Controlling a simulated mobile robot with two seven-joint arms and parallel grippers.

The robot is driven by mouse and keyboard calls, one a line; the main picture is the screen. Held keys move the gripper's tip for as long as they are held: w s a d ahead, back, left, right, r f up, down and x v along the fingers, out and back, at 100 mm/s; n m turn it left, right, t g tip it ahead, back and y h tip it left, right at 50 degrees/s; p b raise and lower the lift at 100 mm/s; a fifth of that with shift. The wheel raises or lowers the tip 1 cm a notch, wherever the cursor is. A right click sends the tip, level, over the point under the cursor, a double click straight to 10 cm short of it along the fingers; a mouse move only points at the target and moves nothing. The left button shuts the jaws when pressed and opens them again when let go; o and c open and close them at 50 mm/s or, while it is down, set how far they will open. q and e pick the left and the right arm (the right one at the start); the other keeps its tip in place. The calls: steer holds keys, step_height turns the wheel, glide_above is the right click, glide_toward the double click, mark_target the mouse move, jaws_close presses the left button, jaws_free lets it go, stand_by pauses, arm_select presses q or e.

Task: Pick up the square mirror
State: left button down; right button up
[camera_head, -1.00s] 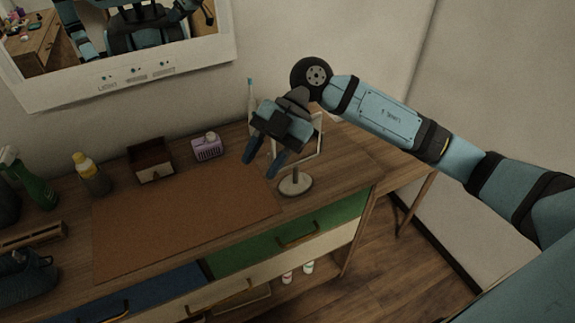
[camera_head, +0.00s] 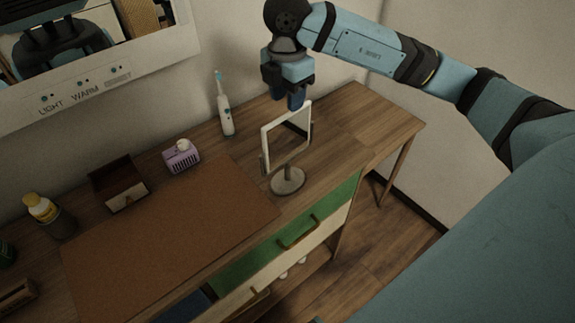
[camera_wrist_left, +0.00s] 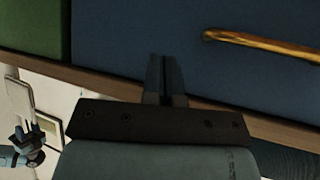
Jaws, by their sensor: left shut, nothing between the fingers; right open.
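The square mirror (camera_head: 264,149) has a white frame and stands upright on a round base (camera_head: 288,181) on the wooden counter, right of the brown mat. My right gripper (camera_head: 291,103) points down just above and behind the mirror's top edge, with its fingers close to the frame. It is open; whether it touches the frame I cannot tell. My left gripper (camera_wrist_left: 165,68) is shut and empty in the left wrist view, in front of a blue drawer. It is not in the head view.
A toothbrush (camera_head: 225,105) stands left of the mirror. A purple box (camera_head: 182,157), a small dark open box (camera_head: 118,184) and a yellow-topped bottle (camera_head: 47,215) line the back. The brown mat (camera_head: 170,235) is bare. The counter (camera_head: 375,120) right of the mirror is clear.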

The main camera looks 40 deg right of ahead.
steer(key=shift+f, duration=0.9)
steer(key=shift+s+f+p, duration=0.1)
steer(key=shift+f+p, duration=0.3)
steer(key=shift+f, duration=2.25)
steer(key=shift+f, duration=0.25)
jaws_close()
